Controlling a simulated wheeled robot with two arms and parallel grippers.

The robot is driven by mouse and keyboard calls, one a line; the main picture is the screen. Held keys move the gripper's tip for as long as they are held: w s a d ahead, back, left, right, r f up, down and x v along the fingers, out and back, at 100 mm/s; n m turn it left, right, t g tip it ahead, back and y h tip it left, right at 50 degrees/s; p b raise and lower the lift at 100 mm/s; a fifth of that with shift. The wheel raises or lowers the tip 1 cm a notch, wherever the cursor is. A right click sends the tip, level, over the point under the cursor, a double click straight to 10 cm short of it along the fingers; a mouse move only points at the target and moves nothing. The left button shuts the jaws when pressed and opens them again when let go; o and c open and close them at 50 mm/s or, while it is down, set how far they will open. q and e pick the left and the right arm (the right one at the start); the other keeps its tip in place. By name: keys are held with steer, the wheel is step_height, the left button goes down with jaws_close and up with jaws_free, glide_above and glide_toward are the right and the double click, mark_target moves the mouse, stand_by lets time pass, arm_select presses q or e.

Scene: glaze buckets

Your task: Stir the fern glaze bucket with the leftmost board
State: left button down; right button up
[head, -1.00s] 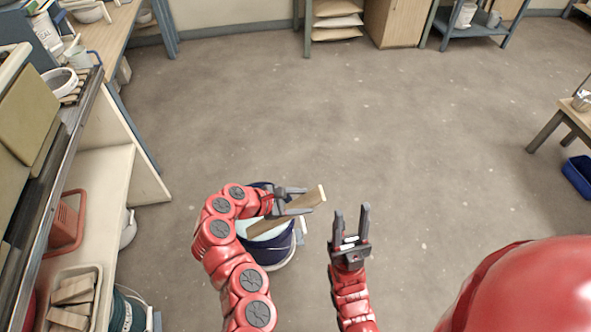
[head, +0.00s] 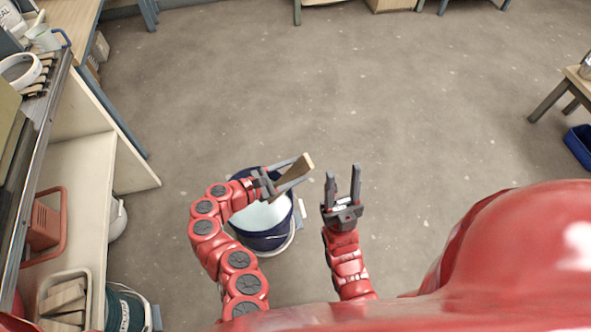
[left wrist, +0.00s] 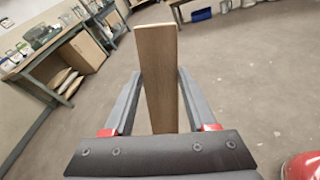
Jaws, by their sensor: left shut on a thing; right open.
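My left gripper (head: 283,178) is shut on a flat wooden board (head: 293,175). In the left wrist view the board (left wrist: 158,75) stands between the two fingers. In the head view the board is tilted, over or just beyond the far right rim of a dark blue bucket (head: 262,240) holding pale liquid. No part of the board is seen in the liquid. My right gripper (head: 342,185) is open and empty, to the right of the bucket. I cannot read which glaze this bucket holds. A dark green bucket (head: 122,310) stands at the lower left, partly cut off.
A shelf unit (head: 85,190) on the left holds a red crate (head: 45,228) and a bin of wooden blocks (head: 62,300). A pale bucket (head: 117,218) stands beside it. A blue tub (head: 580,145) lies far right. The floor ahead is clear.

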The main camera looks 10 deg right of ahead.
arm_select(q)
steer(key=w+a+f+b, duration=0.2)
steer(key=a+f+b, duration=0.1)
steer(key=f+b, duration=0.6)
steer(key=w+a+f+b, duration=0.3)
steer(key=f+b, duration=0.6)
steer(key=f, duration=0.2)
steer(key=shift+a, duration=0.4)
